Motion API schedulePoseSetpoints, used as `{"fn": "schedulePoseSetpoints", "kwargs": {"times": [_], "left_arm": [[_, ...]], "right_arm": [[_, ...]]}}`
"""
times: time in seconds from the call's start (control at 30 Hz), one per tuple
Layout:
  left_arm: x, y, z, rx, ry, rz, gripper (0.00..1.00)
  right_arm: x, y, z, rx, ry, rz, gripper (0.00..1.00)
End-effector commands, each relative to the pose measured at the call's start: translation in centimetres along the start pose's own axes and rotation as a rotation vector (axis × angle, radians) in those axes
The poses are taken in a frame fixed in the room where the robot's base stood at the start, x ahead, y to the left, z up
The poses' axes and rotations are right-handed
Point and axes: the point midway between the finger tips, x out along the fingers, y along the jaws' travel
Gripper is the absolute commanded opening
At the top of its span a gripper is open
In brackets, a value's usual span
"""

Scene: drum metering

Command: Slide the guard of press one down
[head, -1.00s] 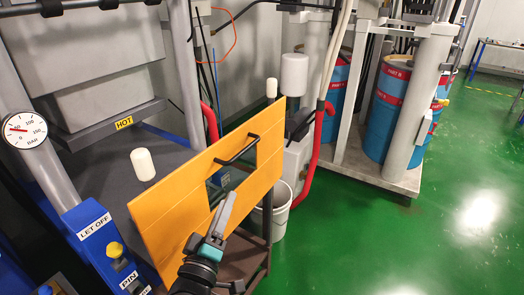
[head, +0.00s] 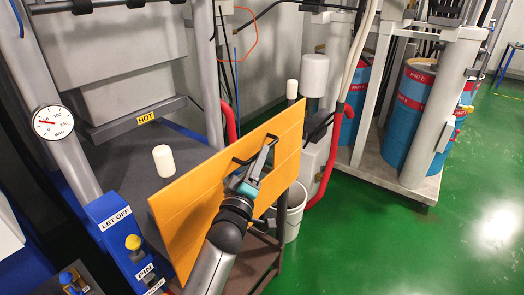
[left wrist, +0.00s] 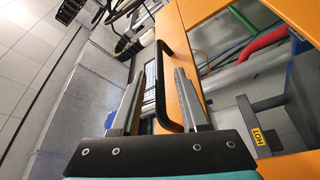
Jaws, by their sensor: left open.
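In the left wrist view the black handle (left wrist: 160,95) shows between the two spread fingers of my left gripper (left wrist: 160,76). The orange panel also shows there (left wrist: 178,40). I cannot tell whether a finger touches the handle. My right gripper is not in view.
A blue control post (head: 120,240) marked LET OFF and PIN stands left of the guard. A pressure gauge (head: 53,122) is above it. A HOT label (head: 146,119) is on the press. A white bucket (head: 291,215) stands behind the guard. Green floor (head: 390,250) is clear at right.

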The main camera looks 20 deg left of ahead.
Motion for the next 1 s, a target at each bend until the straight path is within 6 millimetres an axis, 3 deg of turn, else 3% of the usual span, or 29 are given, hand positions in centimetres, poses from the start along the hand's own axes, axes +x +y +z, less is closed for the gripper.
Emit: {"fn": "schedulePoseSetpoints", "kwargs": {"times": [0.23,0.67,1.0], "left_arm": [[2.5,0.0,0.0,0.000,0.001,0.000,0.45],[3.0,0.0,0.0,0.000,0.001,0.000,0.44],[3.0,0.0,0.0,0.000,0.000,0.000,0.05]], "right_arm": [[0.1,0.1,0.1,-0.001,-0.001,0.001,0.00],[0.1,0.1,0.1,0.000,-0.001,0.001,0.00],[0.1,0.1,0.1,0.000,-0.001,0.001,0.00]]}}
